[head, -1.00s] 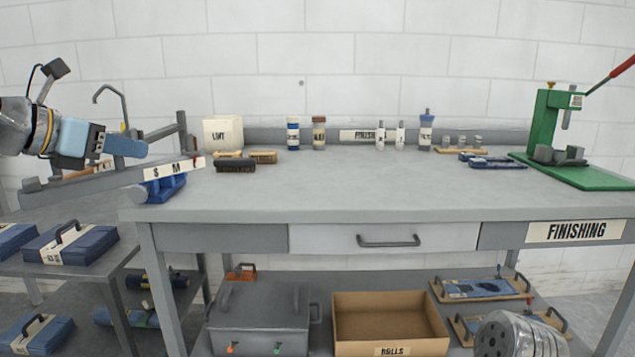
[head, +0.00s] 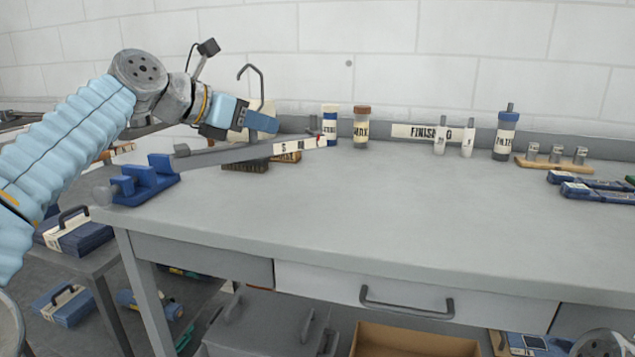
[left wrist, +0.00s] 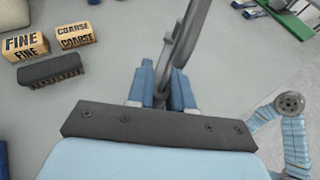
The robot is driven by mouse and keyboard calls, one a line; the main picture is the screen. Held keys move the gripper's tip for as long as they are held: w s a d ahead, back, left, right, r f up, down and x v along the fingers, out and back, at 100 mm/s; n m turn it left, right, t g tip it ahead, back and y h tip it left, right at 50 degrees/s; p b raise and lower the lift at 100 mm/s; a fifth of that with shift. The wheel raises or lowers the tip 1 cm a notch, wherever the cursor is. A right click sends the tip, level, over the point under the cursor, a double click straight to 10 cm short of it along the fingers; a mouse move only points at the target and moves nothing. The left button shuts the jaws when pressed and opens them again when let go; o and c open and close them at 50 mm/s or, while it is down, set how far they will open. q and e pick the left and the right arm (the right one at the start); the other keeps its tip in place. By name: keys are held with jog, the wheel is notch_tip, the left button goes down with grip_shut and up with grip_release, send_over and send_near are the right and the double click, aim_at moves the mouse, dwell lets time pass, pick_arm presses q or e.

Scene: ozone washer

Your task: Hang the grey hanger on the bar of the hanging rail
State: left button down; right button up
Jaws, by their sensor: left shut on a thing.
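My left gripper (head: 262,122) is shut on the grey hanger (head: 225,155), with its blue fingers around the upper part. The hanger's hook (head: 250,72) rises above the fingers. Its long grey bar, with a size label near the right end, appears to be held above the left part of the bench. In the left wrist view the hanger (left wrist: 187,35) runs between the blue fingers (left wrist: 165,90). I cannot clearly make out the hanging rail's bar. My right gripper is not in view.
A blue block stand (head: 145,180) sits at the bench's left corner. Bottles (head: 361,127) stand along the back. The bench top (head: 370,205) is clear in the middle.

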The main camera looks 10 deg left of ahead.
aim_at(299, 137)
pick_arm(q)
jog(key=w+d, duration=0.1)
jog(key=d+f, duration=0.1)
jog(key=d, duration=0.1)
jog(key=w+d+f, duration=0.1)
jog(key=shift+w+d+f, duration=0.25)
jog(key=shift+w, duration=0.05)
jog(key=d+f, duration=0.1)
jog(key=w+d+f, duration=0.1)
jog(key=f, duration=0.1)
jog(key=w+d+f, duration=0.1)
jog(key=f, duration=0.1)
jog(key=shift+d, duration=0.1)
notch_tip(299, 137, down, 4)
jog(key=shift+w+d+r+b, duration=0.15)
jog(key=shift+r+b, duration=0.05)
jog(key=shift+b, duration=0.6)
jog(key=shift+r, duration=0.1)
jog(key=c, duration=1)
grip_release()
